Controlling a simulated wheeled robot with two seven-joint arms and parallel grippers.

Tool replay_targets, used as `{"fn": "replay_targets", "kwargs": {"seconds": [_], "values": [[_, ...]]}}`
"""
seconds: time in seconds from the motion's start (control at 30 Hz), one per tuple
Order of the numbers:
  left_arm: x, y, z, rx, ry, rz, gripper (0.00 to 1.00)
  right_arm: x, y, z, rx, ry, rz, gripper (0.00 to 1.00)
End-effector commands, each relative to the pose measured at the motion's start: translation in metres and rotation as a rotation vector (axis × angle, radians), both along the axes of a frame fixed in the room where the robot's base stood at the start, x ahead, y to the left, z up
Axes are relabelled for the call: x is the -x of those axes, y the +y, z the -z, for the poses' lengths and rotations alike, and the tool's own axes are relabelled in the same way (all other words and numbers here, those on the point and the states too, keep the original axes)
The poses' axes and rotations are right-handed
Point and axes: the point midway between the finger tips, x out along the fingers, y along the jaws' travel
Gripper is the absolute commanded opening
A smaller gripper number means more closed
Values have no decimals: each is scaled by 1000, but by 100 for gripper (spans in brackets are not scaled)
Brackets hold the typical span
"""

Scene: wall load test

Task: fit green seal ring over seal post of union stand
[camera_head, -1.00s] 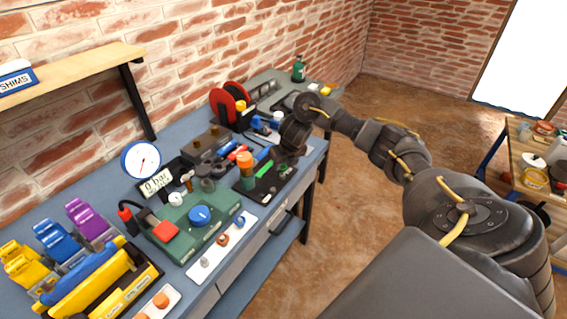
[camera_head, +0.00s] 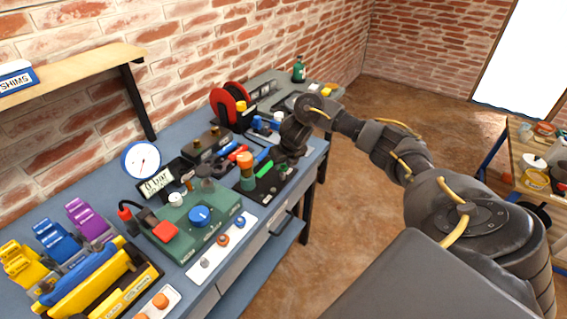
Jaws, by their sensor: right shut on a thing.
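My right gripper (camera_head: 283,155) reaches down over the bench from the right, close to a black tray (camera_head: 268,192). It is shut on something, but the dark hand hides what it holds. A green strip (camera_head: 263,167) and small green pieces lie on the tray beside the gripper. An orange-topped cylinder with a green lower part (camera_head: 246,171) stands upright just left of the gripper. I cannot make out the green seal ring or tell which post is the union stand's seal post. My left gripper is not in view.
A green box with a blue knob (camera_head: 201,215) and a round gauge (camera_head: 141,159) stand to the left. A red reel (camera_head: 229,104) and a green bottle (camera_head: 298,70) are farther back. Yellow, blue and purple holders fill the front left. A shelf (camera_head: 65,77) overhangs the bench.

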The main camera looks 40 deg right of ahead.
Motion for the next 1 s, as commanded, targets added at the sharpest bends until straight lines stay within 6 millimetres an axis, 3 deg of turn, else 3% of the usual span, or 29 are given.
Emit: {"fn": "replay_targets", "kwargs": {"seconds": [1.0], "values": [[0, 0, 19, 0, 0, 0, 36, 0, 0, 24, 0, 0, 1, 11]]}}
